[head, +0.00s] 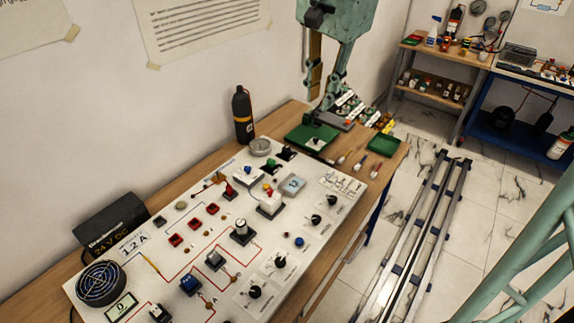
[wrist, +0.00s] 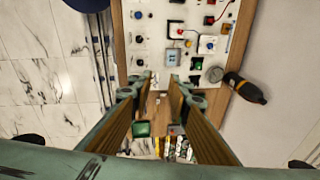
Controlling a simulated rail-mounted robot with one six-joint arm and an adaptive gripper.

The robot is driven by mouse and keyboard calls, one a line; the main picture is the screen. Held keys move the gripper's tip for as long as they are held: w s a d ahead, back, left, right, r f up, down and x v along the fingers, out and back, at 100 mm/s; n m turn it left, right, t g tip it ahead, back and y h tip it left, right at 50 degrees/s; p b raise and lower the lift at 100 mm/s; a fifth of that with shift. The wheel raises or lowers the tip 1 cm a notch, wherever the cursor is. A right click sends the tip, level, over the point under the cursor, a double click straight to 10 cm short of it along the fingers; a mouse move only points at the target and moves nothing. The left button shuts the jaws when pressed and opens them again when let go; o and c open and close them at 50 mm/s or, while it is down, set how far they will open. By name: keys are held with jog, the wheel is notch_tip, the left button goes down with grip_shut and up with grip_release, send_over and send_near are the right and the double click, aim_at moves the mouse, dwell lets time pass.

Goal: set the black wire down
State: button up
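My gripper (head: 318,108) hangs at the far end of the bench, above the green board (head: 300,137). In the wrist view my gripper (wrist: 162,82) has its two long fingers apart, with bench surface showing in the gap. I make out nothing held between them. I cannot pick out a black wire in either view; it may be hidden or too small to tell. Several small leads or handled items (head: 357,163) lie on the wood right of the green board, with pale, red and green ends.
A black bottle (head: 243,115) and a round grey dish (head: 260,146) stand near the wall. A green block (head: 383,145) and labelled items (head: 345,98) lie at the far end. Floor rails (head: 415,235) run alongside.

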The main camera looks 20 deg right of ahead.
jog(key=w+d+f+m, duration=0.4)
jog(key=w+f, duration=0.1)
jog(key=w, duration=0.3)
jog(key=m+g+p, duration=0.2)
jog(key=m, duration=1.1)
send_over(320, 158)
jog(key=s+d, duration=0.2)
notch_tip(320, 158, down, 28)
jog(key=r, duration=0.1)
jog(key=shift+s+d+f, duration=0.1)
jog(key=shift+s+f, duration=0.1)
jog(key=shift+f, duration=4.3)
jog(key=shift+f, duration=0.15)
jog(key=shift+s+f, duration=0.1)
jog(key=shift+f, duration=2.35)
